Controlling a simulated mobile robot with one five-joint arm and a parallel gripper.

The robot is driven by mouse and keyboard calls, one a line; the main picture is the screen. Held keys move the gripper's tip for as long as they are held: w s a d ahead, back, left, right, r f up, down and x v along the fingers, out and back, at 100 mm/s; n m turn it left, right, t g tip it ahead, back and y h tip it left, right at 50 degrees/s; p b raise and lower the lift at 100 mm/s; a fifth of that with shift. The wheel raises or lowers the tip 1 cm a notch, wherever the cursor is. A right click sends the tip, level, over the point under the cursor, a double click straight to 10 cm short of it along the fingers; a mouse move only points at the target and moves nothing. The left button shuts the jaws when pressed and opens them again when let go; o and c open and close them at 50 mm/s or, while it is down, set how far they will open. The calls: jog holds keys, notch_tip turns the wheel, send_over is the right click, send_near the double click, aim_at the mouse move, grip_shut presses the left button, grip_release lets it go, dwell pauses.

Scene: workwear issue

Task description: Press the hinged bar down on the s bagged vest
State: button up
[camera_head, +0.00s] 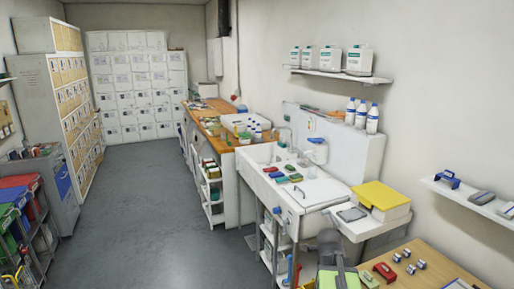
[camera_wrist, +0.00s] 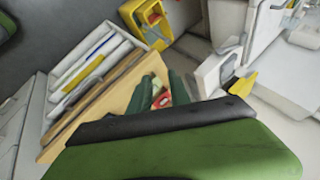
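My gripper (camera_wrist: 161,86) shows in the wrist view as two dark green fingers with a gap between them. A small red item (camera_wrist: 162,98) shows in that gap, beyond the fingers on a wooden surface; I see no contact with it. A green and grey part of my arm stands at the bottom of the head view, beside the wooden bench (camera_head: 440,268). A red item (camera_head: 384,272) lies on that bench. I cannot make out a hinged bar or a bagged vest with certainty in either view.
A white sink (camera_head: 300,190) and a yellow-lidded box (camera_head: 381,197) stand behind the bench. Red, blue and green items fill a rack (camera_head: 45,262) at left. A tray (camera_wrist: 58,88) of long strips and a yellow frame (camera_wrist: 133,22) show in the wrist view. The grey floor (camera_head: 150,215) is clear.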

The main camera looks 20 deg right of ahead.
jog(key=a+f+n+g+y, duration=0.15)
jog(key=a+n, duration=0.25)
jog(key=a, duration=0.7)
jog(key=w+a+f+n+y, duration=0.15)
jog(key=a+n, duration=0.25)
jog(key=a, duration=0.6)
jog(key=a+f+n+y, duration=0.15)
jog(key=a+n, duration=0.25)
jog(key=a, duration=0.7)
jog(key=s+a+f+n+g, duration=0.1)
jog(key=s+a+n+g, duration=0.2)
jog(key=s+n, duration=0.4)
jog(key=shift+n+y+b, duration=0.4)
jog(key=shift+n+y, duration=0.05)
jog(key=shift+n, duration=0.55)
jog(key=shift+s, duration=0.1)
